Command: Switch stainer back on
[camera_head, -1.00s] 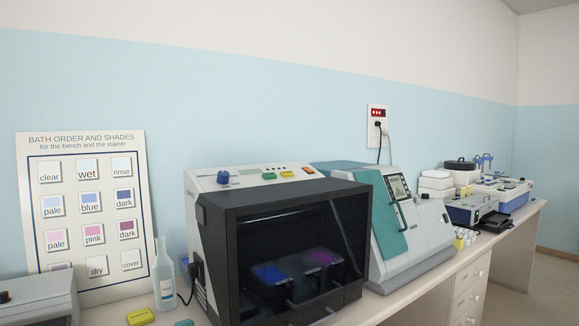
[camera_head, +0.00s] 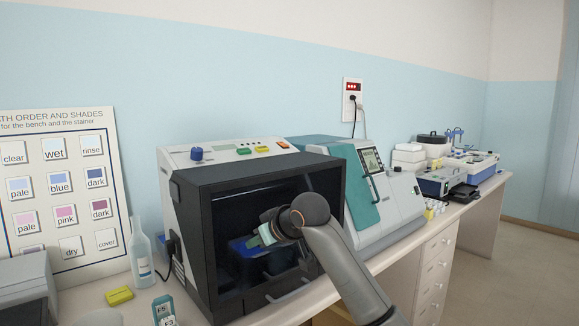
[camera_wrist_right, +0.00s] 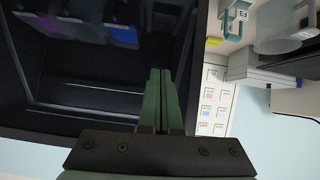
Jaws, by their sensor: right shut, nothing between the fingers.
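The stainer (camera_head: 188,212) stands on the bench, with a dark windowed front and a pale top. Its top panel carries a blue knob (camera_head: 196,153), a green button (camera_head: 244,151), a yellow button (camera_head: 262,149) and an orange-red button (camera_head: 283,144). My right gripper (camera_head: 262,238) is in front of the dark window, below the top panel, shut and empty. Its green fingers (camera_wrist_right: 160,75) lie together in the right wrist view. The forearm hides part of the window. I cannot tell whether the stainer is lit or powered. My left gripper is not in view.
A teal-and-white machine (camera_head: 362,207) stands close on the stainer's right. A wall socket (camera_head: 352,92) with a cord is behind. A clear bottle (camera_head: 141,256), a yellow block (camera_head: 119,295) and a teal rack (camera_head: 163,308) are at left. The chart (camera_head: 60,130) leans on the wall.

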